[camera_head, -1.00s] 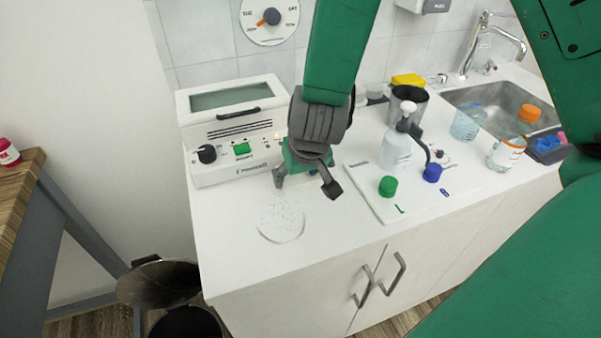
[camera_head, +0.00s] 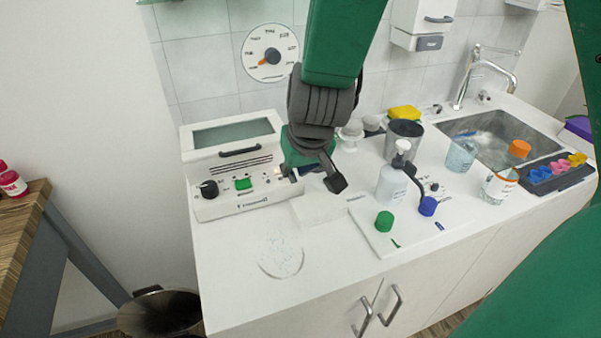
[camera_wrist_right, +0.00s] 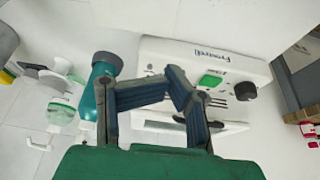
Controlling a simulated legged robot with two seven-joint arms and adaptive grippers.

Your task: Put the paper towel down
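My right gripper (camera_head: 312,174) hangs over the counter in front of the white appliance. In the right wrist view its two fingers (camera_wrist_right: 171,80) lean inward and their tips look together. I see nothing clearly held between them. A plain white block-like shape (camera_head: 316,209) shows on the counter just below the gripper. It may be the paper towel, but white on white makes this hard to tell. Whether it touches the gripper is not clear. My left gripper is not in view.
The white appliance (camera_head: 220,203) stands behind left. Right of the gripper are a white board (camera_head: 400,238), a pump bottle (camera_head: 390,187), a green cap (camera_head: 384,221) and a blue cap (camera_head: 428,205). A wet patch (camera_head: 281,256) lies at the front.

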